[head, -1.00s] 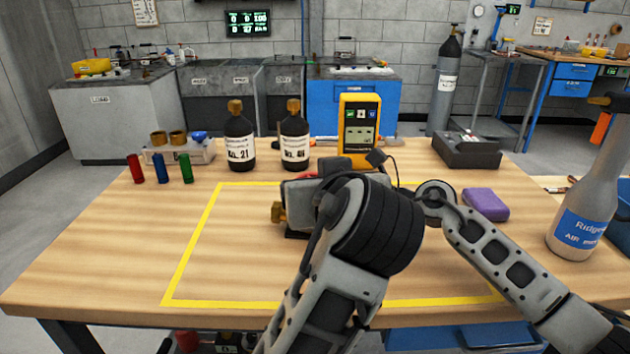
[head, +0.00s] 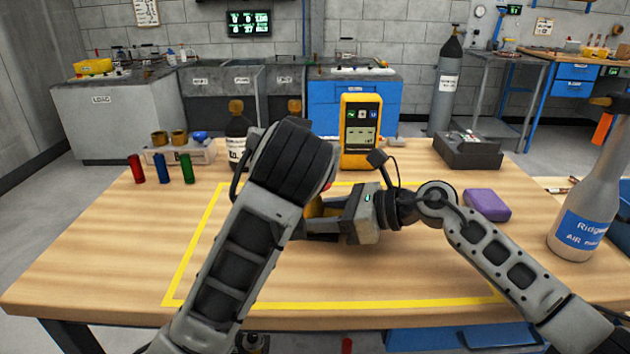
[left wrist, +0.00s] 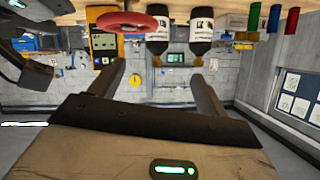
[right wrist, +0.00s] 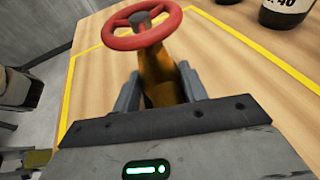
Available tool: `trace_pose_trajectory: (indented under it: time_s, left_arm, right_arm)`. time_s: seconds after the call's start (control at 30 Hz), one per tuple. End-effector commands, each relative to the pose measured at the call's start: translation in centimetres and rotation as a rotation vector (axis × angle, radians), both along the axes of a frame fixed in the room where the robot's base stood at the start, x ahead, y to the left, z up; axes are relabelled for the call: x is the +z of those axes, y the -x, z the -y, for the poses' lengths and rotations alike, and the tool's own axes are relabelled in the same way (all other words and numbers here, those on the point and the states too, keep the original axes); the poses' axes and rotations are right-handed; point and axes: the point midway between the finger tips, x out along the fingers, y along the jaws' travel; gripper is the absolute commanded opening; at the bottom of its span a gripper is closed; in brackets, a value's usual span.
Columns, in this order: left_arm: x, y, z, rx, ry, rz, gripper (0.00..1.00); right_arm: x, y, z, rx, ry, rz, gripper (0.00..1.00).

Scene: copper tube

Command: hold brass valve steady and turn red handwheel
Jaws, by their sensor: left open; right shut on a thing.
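The brass valve (right wrist: 156,82) stands between the fingers of my right gripper (right wrist: 158,92), which is shut on its body. In the head view a bit of the brass valve (head: 316,207) shows beside my right gripper (head: 328,226), low over the table. The red handwheel (right wrist: 142,27) sits on top of the valve in the right wrist view. In the left wrist view the handwheel (left wrist: 132,24) appears at the top, just beyond my left gripper (left wrist: 160,78). That gripper is open and empty, its fingers apart from the wheel. In the head view my left arm hides most of the valve.
A yellow meter (head: 361,130) and dark bottles (head: 237,135) stand behind the work area. A purple block (head: 487,205) and a grey spray bottle (head: 585,195) are on the right. Coloured cylinders (head: 161,168) stand at left. The front left of the yellow-taped area is clear.

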Motion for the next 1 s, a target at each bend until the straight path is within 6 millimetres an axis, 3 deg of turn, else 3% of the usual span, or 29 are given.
trace_pose_trajectory:
  time_s: [0.03, 0.1, 0.3, 0.53, 0.7, 1.0]
  left_arm:
    - [0.7, -2.0, -2.0, -0.031, -0.031, -0.011, 0.76]
    - [-0.2, -3.4, -3.1, -0.12, -0.053, -0.088, 0.76]
    - [-3.1, -4.6, -5.1, -0.433, -0.05, -0.294, 0.76]
    - [-3.8, -2.8, -6.3, -0.88, 0.042, -0.357, 0.76]
    - [-2.7, -0.7, -7.0, -1.167, 0.119, -0.279, 0.76]
    - [-1.2, 1.1, -7.6, -1.365, 0.176, -0.151, 0.76]
  right_arm:
    - [-0.1, 0.0, 0.0, 0.0, 0.002, -0.002, 0.3]
    - [-0.2, 0.0, 0.0, 0.0, 0.002, -0.002, 0.3]
    - [-0.1, 0.0, 0.0, -0.001, 0.002, -0.003, 0.3]
    - [-0.2, 0.0, 0.0, -0.001, 0.002, -0.003, 0.3]
    - [-0.2, 0.0, 0.0, -0.001, 0.002, -0.003, 0.3]
    - [-0.2, 0.0, 0.0, -0.001, 0.002, -0.003, 0.3]
